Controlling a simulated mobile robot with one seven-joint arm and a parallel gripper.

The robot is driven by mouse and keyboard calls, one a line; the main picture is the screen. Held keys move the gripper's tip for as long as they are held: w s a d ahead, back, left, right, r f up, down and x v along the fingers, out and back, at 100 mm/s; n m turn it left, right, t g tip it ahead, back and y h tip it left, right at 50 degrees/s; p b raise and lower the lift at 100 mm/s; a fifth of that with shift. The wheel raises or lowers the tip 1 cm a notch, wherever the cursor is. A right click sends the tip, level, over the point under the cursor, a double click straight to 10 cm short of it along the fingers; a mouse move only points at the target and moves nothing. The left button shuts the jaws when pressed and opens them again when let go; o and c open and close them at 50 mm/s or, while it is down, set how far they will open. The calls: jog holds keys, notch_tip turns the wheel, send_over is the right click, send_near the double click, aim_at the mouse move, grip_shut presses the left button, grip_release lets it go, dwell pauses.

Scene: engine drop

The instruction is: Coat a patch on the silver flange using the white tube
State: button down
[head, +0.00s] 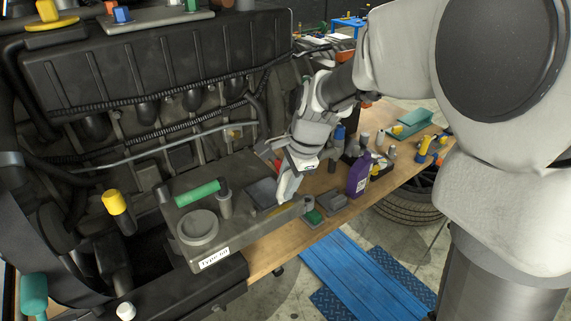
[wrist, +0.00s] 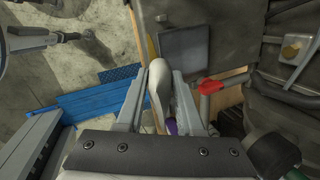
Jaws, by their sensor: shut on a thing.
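My gripper (head: 287,172) is shut on the white tube (head: 290,187), which hangs pointing down near the right end of the dark engine-top box. In the wrist view the white tube (wrist: 158,82) lies between the two grey fingers of my gripper (wrist: 160,92), its rounded end reaching past them. A flat grey square plate (head: 263,191) is set on the box just left of the tube; it also shows in the wrist view (wrist: 184,52). I cannot tell for sure whether this plate is the silver flange. The tube and plate look apart.
The dark box (head: 213,264) carries a label, a round grey cup (head: 198,228) and a green-handled tool (head: 197,193). A purple bottle (head: 358,174) and several small items stand on the wooden bench (head: 290,238) to the right. The large engine (head: 130,75) blocks the left and back.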

jog(key=shift+w+a+r+p, duration=0.1)
jog(key=shift+w+a+p, duration=0.2)
jog(key=shift+w, duration=0.3)
jog(key=shift+w+a+r+p, duration=0.1)
jog(key=shift+w+a+p, duration=0.25)
jog(key=shift+w, duration=0.25)
jog(key=shift+w+a+r+p, duration=0.1)
jog(key=shift+w+a+p, duration=0.2)
jog(key=shift+w, duration=0.3)
jog(key=shift+w+a+f+p, duration=0.2)
jog(key=shift+w+a, duration=0.2)
jog(key=shift+w, duration=0.35)
jog(key=shift+w+a+f+p, duration=0.1)
jog(key=shift+w+a+p, duration=0.2)
jog(key=shift+w, duration=0.45)
jog(key=shift+w+a+r, duration=0.1)
jog(key=shift+w+a, duration=0.3)
jog(key=shift+w, duration=0.3)
jog(key=shift+w+a+r, duration=0.1)
jog(key=shift+w+a, duration=0.25)
jog(key=shift+w, duration=0.35)
jog(key=shift+s+f, duration=0.1)
